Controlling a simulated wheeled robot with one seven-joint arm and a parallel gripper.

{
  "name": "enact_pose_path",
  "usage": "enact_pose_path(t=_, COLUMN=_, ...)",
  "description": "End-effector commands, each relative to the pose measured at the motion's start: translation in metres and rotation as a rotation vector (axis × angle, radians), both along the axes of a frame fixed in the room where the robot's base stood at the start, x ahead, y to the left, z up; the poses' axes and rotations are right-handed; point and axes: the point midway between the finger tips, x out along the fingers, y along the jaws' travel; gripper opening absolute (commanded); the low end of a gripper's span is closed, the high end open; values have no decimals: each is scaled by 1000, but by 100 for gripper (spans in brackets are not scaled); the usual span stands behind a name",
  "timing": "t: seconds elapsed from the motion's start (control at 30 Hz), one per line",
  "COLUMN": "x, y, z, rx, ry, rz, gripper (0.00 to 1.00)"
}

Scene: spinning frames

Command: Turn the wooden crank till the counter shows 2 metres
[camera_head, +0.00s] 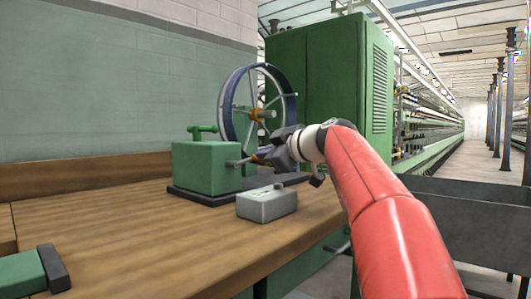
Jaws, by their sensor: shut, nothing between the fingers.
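A green machine box (206,168) stands on a dark base on the table, with a short metal shaft (236,162) at its right side. A large spoked wheel (225,105) with a brass-coloured hub (263,114) stands behind it. My gripper (262,157) is in front of the wheel's lower part, just right of the box, and is shut with nothing held. It is small and dark here. I cannot clearly make out the wooden crank; my gripper covers the area at the shaft's end. No counter reading is legible.
A grey box (266,204) sits on the wooden table (150,235) near its right edge, below my gripper. A green and black object (30,272) lies at the front left. A tall green cabinet (320,80) stands behind. The table's front middle is clear.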

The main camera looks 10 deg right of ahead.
Motion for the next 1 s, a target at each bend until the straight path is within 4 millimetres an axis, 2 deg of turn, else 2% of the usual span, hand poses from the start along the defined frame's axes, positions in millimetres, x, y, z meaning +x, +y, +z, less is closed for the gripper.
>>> enact_pose_path(t=0.27, x=3, y=-4, z=-8, rx=117, ry=87, rz=-1, gripper=0)
enact_pose_path(t=1.0, x=5, y=-6, z=-44, rx=670, ry=487, rz=0, gripper=0)
